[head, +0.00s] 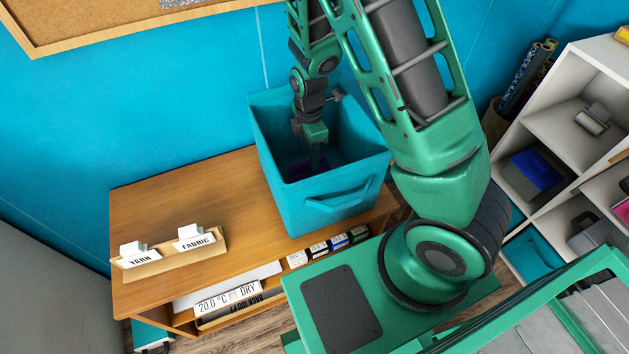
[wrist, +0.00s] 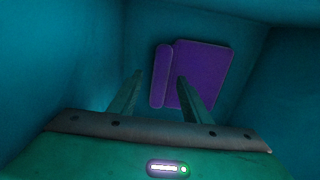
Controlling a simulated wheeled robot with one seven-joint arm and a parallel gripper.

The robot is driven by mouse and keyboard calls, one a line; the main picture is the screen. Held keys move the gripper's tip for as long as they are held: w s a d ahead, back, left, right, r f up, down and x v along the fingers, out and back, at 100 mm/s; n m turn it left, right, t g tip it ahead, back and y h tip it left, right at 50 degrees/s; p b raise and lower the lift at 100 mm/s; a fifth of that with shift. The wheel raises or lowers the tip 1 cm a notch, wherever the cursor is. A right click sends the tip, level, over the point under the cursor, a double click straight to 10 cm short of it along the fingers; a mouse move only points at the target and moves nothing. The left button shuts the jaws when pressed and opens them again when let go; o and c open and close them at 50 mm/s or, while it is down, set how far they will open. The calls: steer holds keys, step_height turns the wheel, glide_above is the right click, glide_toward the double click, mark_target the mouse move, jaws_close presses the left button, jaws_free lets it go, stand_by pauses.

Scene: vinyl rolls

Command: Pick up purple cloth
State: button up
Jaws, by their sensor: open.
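The purple cloth (wrist: 208,70) lies at the bottom of a teal bin, folded flat, with a rolled or raised strip along its left edge. The teal bin (head: 335,205) stands on a wooden table. My gripper (head: 318,160) reaches down into the bin from above. In the wrist view my gripper (wrist: 158,88) is open, with its fingers apart and empty. The right finger overlaps the cloth in the picture; the left finger is left of it. I cannot tell whether they touch it.
The bin's walls (wrist: 75,60) surround my gripper closely. The wooden table (head: 200,200) holds a tray with yarn and fabric cards (head: 170,248) at left. Small boxes (head: 325,248) sit on the shelf below the bin. White shelving (head: 570,120) stands at right.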

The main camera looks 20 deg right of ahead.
steer(key=shift+f, duration=0.9)
jaws_close()
steer(key=shift+r, duration=0.1)
